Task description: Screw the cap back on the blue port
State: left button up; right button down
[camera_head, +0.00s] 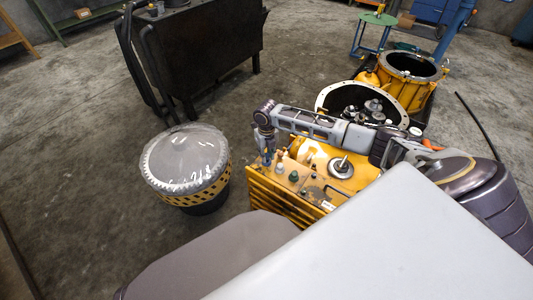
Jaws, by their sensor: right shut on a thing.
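The yellow transmission housing (262,190) stands on the floor at centre, with several small coloured ports and fittings on its top. My right arm comes in from the right across the housing. My right gripper (267,157) points down over the housing's far left corner and is shut on the cap, which is small and mostly hidden by the fingers. The blue port is at or under the fingertips and I cannot make it out clearly. I cannot tell whether the cap touches it. Green-topped fittings (294,177) stand just right of the gripper. My left gripper is not in view.
A round drum with a clear wrapped top (185,158) stands left of the housing. An open bell housing (340,93) and a yellow ring casing (402,92) lie behind. A dark metal bin (210,50) stands at the back.

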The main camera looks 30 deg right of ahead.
jog(key=shift+f+p, duration=0.15)
jog(key=shift+p, duration=0.25)
dwell(0.3)
jog(key=shift+f, duration=0.65)
dwell(0.6)
jog(key=shift+r+m+p, duration=0.15)
jog(key=shift+m+p, duration=2.15)
jog(key=shift+m, duration=0.1)
jog(key=shift+m, duration=0.4)
